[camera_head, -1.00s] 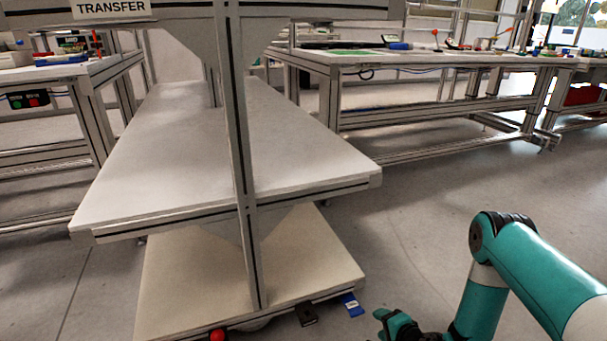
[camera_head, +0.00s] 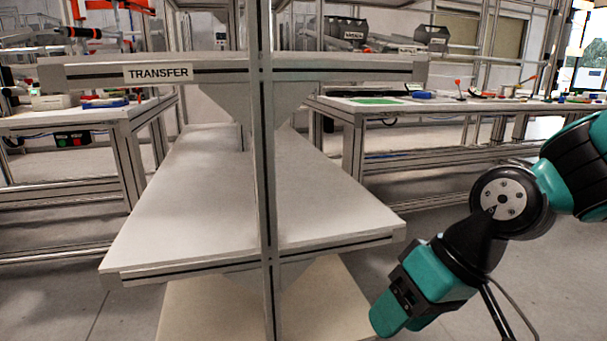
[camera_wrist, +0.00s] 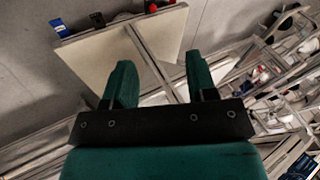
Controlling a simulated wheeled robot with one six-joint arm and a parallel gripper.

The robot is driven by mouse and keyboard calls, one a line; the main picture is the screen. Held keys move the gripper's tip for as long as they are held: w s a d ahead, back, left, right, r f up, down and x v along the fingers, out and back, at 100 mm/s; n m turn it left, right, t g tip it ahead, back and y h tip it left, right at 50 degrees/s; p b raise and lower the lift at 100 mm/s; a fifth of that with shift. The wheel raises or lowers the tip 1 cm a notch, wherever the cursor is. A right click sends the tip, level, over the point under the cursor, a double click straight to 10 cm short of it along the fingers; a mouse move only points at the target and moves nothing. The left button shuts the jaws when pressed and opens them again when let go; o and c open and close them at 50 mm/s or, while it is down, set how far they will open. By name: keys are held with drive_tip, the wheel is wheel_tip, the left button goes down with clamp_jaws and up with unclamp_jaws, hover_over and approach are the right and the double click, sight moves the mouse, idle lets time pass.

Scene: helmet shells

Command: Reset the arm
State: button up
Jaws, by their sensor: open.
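My gripper (camera_wrist: 160,85) shows in the wrist view with its two green fingers apart and nothing between them. In the head view my arm comes in from the right edge, and my gripper (camera_head: 385,318) points down and to the left, in front of the right side of the shelf rack. The fingertips are hard to make out there. No helmet shell can be made out for certain in these frames.
The rack labelled TRANSFER (camera_head: 158,73) has an empty white shelf (camera_head: 180,220) and a lower board (camera_head: 200,310). A metal post (camera_head: 265,200) stands in front. Workbenches stand left (camera_head: 75,120) and right (camera_head: 350,106). Open floor (camera_head: 430,235) lies right of the rack.

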drive_tip(key=s+d+r+n+h, duration=0.2)
drive_tip(key=s+d+r, duration=0.15)
drive_tip(key=s, duration=0.55)
wheel_tip(320, 180, up, 38)
drive_tip(key=p, duration=3.8)
drive_tip(key=shift+w+a+g, duration=0.15)
drive_tip(key=shift+a+g, duration=0.1)
drive_tip(key=shift+g, duration=0.05)
